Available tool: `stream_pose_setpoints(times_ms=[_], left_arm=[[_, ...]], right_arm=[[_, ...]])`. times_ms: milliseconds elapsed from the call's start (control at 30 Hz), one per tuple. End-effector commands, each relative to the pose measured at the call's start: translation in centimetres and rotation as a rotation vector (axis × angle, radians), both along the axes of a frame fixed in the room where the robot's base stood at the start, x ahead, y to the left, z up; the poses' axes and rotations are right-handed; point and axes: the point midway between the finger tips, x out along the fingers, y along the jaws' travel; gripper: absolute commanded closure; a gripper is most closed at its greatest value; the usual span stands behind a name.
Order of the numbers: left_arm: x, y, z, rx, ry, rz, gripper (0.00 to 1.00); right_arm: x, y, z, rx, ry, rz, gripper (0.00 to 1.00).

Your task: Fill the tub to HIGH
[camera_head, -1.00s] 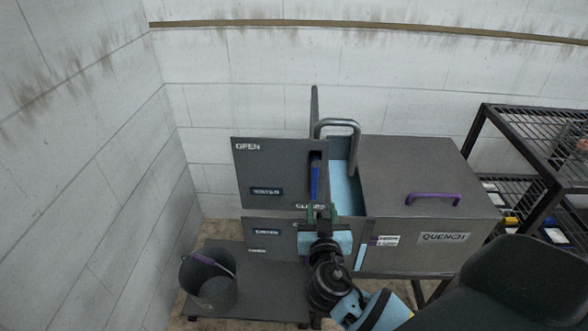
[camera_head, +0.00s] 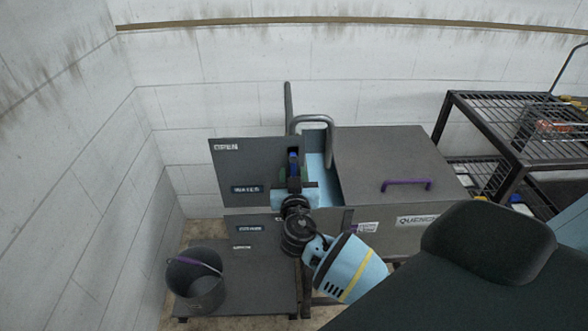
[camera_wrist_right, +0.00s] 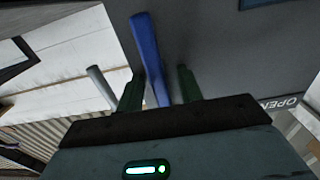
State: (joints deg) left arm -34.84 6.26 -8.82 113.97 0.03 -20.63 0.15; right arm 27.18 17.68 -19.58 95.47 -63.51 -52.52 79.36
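The quench tub (camera_head: 390,165) is a grey box with a purple handle on its lid and a light-blue inside showing at its open left part. A bent grey pipe (camera_head: 328,137) reaches over that opening. A dark WATER panel (camera_head: 230,172), marked OPEN at its top, stands left of it with a blue lever (camera_head: 293,161) in a slot. My right gripper (camera_head: 294,178) is at the lever. In the right wrist view its green fingers (camera_wrist_right: 160,88) are apart, with the blue lever (camera_wrist_right: 150,55) between them and a gap on the right side. The water level is not visible. My left gripper is not in view.
A lower panel (camera_head: 243,237) sits below the WATER panel. A dark bucket (camera_head: 197,290) with a purple handle stands on a low platform (camera_head: 255,285). A black wire shelf (camera_head: 520,135) stands at the right. White block walls close off the back and left.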

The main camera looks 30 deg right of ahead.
Motion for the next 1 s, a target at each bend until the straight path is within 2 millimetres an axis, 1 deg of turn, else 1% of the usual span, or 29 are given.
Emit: stream_pose_setpoints(times_ms=[33, 200, 467, 567, 700, 767, 1000], left_arm=[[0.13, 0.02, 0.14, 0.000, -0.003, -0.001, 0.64], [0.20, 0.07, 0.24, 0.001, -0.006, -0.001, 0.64], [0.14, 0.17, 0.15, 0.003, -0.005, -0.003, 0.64], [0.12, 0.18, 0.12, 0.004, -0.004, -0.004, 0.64], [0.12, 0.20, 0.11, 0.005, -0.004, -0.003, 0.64], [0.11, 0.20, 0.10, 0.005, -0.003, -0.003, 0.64], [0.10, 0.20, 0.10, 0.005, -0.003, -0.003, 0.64]], right_arm=[[0.43, -0.29, 0.15, -0.002, -0.001, -0.001, 0.64], [1.06, -0.68, 0.04, -0.001, 0.000, 0.000, 0.64], [1.10, -0.72, -0.05, 0.001, 0.001, 0.000, 0.64], [1.10, -0.72, -0.05, 0.001, 0.001, 0.000, 0.75], [1.09, -0.71, -0.05, 0.001, 0.001, 0.000, 0.94], [1.08, -0.71, -0.05, 0.000, 0.001, 0.000, 1.00], [1.08, -0.71, -0.06, 0.001, 0.001, 0.000, 1.00]])
